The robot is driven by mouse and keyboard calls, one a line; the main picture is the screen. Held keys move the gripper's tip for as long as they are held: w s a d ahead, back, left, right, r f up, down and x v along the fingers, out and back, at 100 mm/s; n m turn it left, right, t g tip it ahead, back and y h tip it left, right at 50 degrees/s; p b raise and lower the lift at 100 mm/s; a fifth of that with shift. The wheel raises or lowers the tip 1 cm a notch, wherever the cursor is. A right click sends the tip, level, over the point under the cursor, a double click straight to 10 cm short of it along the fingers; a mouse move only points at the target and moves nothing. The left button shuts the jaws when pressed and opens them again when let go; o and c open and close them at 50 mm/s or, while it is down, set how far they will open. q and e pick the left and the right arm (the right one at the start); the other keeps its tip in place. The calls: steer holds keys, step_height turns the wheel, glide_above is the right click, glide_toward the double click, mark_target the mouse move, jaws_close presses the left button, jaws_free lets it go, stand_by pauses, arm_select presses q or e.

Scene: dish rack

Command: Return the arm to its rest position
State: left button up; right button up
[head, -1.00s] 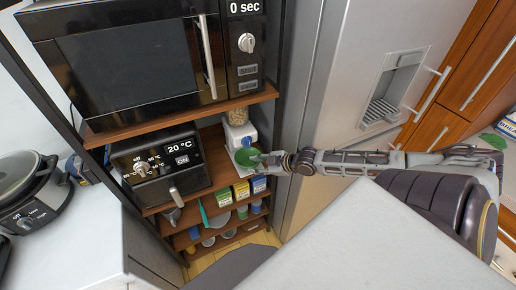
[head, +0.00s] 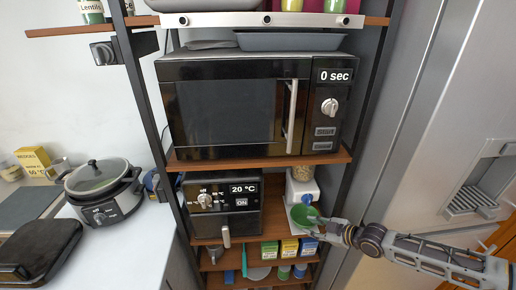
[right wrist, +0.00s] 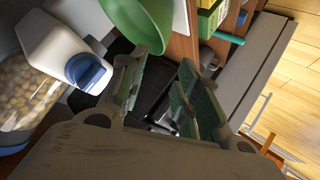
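My right arm (head: 430,255) reaches in from the right toward the shelf rack. My right gripper (head: 325,228) is just right of a green bowl (head: 302,217) on the shelf below the microwave. In the right wrist view the two fingers of the right gripper (right wrist: 162,90) stand apart with nothing between them. The green bowl (right wrist: 165,22) shows at the top there, outside the finger gap. I cannot tell whether a finger touches it. My left gripper is not in view.
Behind the bowl stands a white bottle with a blue cap (head: 303,186). The microwave (head: 250,105) is above and a black oven (head: 220,208) is left. Small boxes (head: 288,247) sit below. The fridge (head: 430,120) stands close on the right; a slow cooker (head: 100,190) is at left.

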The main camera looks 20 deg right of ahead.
steer(key=shift+f, duration=0.1)
steer(key=s+a+f+m+g+h, duration=0.2)
steer(key=s+a+f+m+g, duration=0.15)
steer(key=s+a+f, duration=0.45)
steer(key=shift+s+a+r+m+g+h, duration=1.5)
steer(key=shift+s+a+r+m, duration=1.25)
steer(key=shift+s+a+r, duration=1)
steer(key=s+f+g, duration=0.2)
steer(key=s+f, duration=0.1)
steer(key=f, duration=3)
steer(key=s+d+f, duration=0.2)
steer(key=s+f, duration=0.8)
steer(key=s, duration=0.1)
steer(key=s+d+f, duration=0.2)
steer(key=s+f, duration=0.8)
steer(key=s, duration=0.1)
steer(key=shift+s+d+f+g, duration=0.15)
steer(key=shift+s+d+g, duration=0.05)
steer(key=shift+d+g, duration=0.2)
